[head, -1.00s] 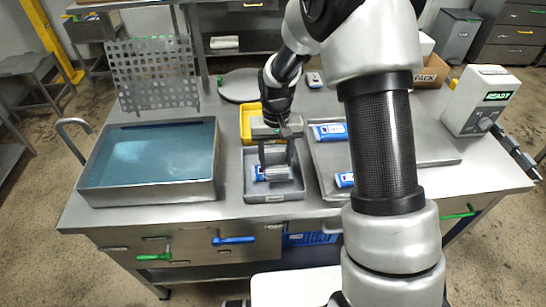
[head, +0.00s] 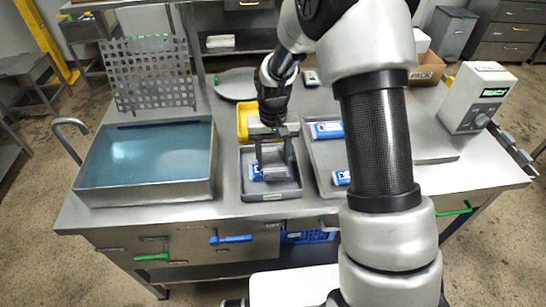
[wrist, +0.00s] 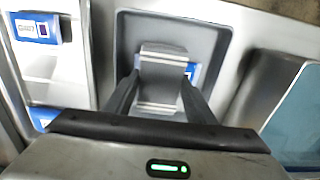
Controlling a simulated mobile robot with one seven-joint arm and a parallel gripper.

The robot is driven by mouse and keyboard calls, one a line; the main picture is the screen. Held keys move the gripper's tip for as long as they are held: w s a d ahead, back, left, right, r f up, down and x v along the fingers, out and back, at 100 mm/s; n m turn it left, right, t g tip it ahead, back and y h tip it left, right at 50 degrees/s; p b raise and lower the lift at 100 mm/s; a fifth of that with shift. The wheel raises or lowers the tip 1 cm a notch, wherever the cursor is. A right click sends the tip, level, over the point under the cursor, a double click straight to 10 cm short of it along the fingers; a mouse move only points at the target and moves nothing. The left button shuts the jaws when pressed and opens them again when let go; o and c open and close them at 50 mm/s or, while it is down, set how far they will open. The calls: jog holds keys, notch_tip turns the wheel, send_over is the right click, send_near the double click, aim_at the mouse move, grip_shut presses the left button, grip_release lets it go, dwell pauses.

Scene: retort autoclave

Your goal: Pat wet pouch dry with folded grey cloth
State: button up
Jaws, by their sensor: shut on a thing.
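My gripper (head: 275,170) points down into a small grey tray (head: 271,195) on the steel bench. It is shut on the folded grey cloth (wrist: 162,78), which lies across its fingers in the wrist view. A blue and white pouch (head: 257,172) lies in the tray under the cloth.
A water-filled basin (head: 145,195) stands left of the tray. A yellow container (head: 243,122) sits behind it. A larger metal tray (head: 322,160) with two more blue and white pouches is to the right, partly hidden by my arm. A device (head: 478,97) stands at far right.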

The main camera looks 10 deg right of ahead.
jog(key=shift+f+b, duration=0.3)
jog(key=shift+f, duration=0.1)
dwell(1.2)
jog(key=shift+r, duration=0.1)
jog(key=shift+r+p, duration=2.25)
jog(key=shift+r, duration=1.2)
